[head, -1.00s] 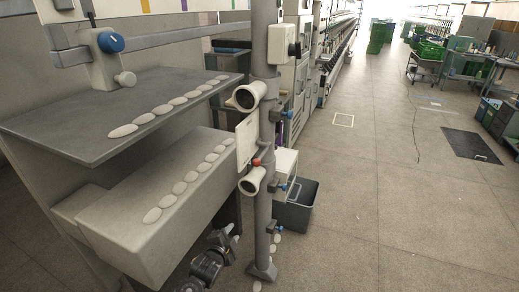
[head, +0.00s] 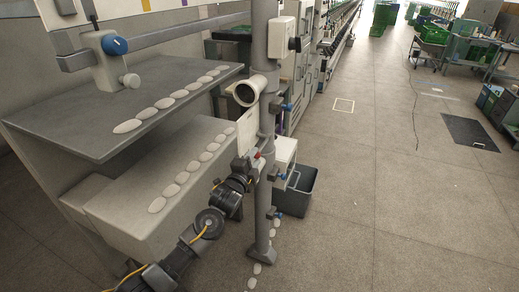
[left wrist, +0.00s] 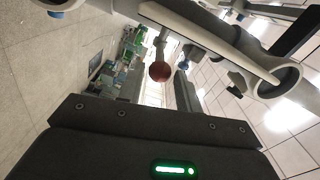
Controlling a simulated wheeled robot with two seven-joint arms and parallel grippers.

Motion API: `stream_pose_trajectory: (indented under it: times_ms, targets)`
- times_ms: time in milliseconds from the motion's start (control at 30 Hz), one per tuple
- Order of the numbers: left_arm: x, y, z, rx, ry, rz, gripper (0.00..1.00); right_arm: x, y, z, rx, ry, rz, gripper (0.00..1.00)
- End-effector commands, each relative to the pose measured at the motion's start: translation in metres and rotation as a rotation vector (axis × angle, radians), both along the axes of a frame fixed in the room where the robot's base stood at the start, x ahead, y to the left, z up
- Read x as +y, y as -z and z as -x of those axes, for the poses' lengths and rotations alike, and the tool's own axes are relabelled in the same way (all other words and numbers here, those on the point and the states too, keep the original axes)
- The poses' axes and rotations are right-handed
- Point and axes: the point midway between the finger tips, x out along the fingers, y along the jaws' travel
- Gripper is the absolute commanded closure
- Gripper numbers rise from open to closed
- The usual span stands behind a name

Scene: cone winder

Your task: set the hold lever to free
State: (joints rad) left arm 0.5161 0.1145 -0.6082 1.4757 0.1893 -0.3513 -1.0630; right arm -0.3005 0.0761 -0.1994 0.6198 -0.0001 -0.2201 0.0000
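The hold lever's red knob (head: 257,155) shows small beside the grey post (head: 262,205) in the head view. In the left wrist view the red ball knob (left wrist: 160,72) sits on a short pale rod, ahead of the dark gripper body. My left gripper (head: 245,164) is at the post, close to the red knob, and covers the lower white tube. I see no contact with the knob. The fingers are too small and dark to tell whether they are open. My right gripper is in neither view.
An upper white tube (head: 250,90) juts from the post above the lever. A grey machine ledge (head: 130,205) with a row of pale oval pieces lies left of the post. A dark bin (head: 297,190) stands behind it.

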Motion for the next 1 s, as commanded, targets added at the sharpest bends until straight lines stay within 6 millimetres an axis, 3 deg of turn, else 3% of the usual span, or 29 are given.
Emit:
stream_pose_trajectory:
  times_ms: [100, 300, 767, 1000]
  targets:
    - [-0.006, -0.002, -0.019, 0.002, -0.002, 0.001, 0.66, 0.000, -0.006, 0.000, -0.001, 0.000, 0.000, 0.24]
    - [-0.012, -0.001, -0.039, 0.000, -0.001, 0.000, 0.66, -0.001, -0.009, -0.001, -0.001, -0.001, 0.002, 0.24]
    - [-0.015, 0.001, -0.047, 0.000, 0.000, 0.001, 0.66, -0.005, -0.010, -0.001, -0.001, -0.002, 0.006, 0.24]
    - [-0.015, 0.001, -0.047, 0.001, 0.000, 0.001, 0.97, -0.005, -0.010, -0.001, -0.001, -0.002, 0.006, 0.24]
